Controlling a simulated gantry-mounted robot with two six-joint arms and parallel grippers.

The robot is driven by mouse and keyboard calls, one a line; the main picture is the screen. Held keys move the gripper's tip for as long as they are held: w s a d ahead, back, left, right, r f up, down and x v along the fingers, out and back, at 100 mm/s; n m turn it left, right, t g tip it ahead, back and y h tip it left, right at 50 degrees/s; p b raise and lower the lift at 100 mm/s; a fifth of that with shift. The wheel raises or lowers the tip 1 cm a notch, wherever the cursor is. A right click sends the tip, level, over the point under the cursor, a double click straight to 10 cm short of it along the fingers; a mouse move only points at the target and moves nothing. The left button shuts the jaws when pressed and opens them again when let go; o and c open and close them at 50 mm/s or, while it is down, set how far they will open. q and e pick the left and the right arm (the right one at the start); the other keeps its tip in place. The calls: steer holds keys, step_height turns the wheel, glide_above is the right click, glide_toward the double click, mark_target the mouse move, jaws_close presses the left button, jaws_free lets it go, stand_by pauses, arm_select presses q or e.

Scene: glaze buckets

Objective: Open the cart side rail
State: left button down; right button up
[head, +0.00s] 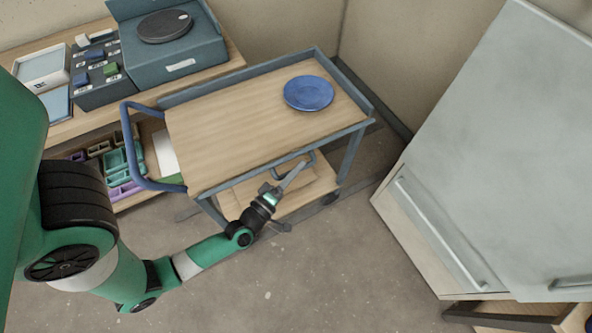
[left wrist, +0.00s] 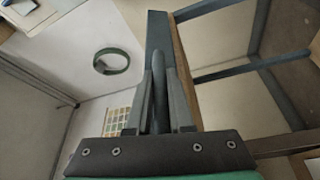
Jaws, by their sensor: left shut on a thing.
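The cart (head: 245,125) has a wooden top with a blue-grey raised rim along its back and right edges. Its front long edge shows no raised rim in the head view. A blue-grey handle loop (head: 312,160) shows below that front edge. My left gripper (head: 287,181) is beside the front of the cart, below the top. In the left wrist view its two fingers (left wrist: 160,100) are closed around a dark blue-grey bar (left wrist: 158,75), in line with a flat blue-grey rail (left wrist: 157,30). The fingers hide part of the bar. My right gripper is not in view.
A blue plate (head: 308,93) lies on the cart top. A blue push handle (head: 132,150) sticks out at the cart's left end. A bench with boxes (head: 170,50) stands behind. A large pale cabinet (head: 490,130) stands at right. The floor in front is clear.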

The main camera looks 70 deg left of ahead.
arm_select(q)
steer(key=shift+a+f+m+t+h+b, duration=0.1)
steer(key=shift+f+m+t+h+b, duration=0.6)
steer(key=shift+m+b, duration=1.2)
steer(key=shift+d+f+m+t+h+b, duration=0.1)
steer(key=shift+f+m+t+h+b, duration=0.6)
steer(key=shift+m, duration=2.2)
steer(key=shift+a+f+m+t+h+b, duration=0.1)
steer(key=shift+f+m+t+h+b, duration=0.5)
steer(key=shift+m+t+b, duration=1.35)
steer(key=shift+f+m+g+p, duration=0.2)
steer(key=shift+m+g+p, duration=0.1)
steer(key=shift+m+g, duration=0.35)
steer(key=c, duration=0.8)
jaws_free()
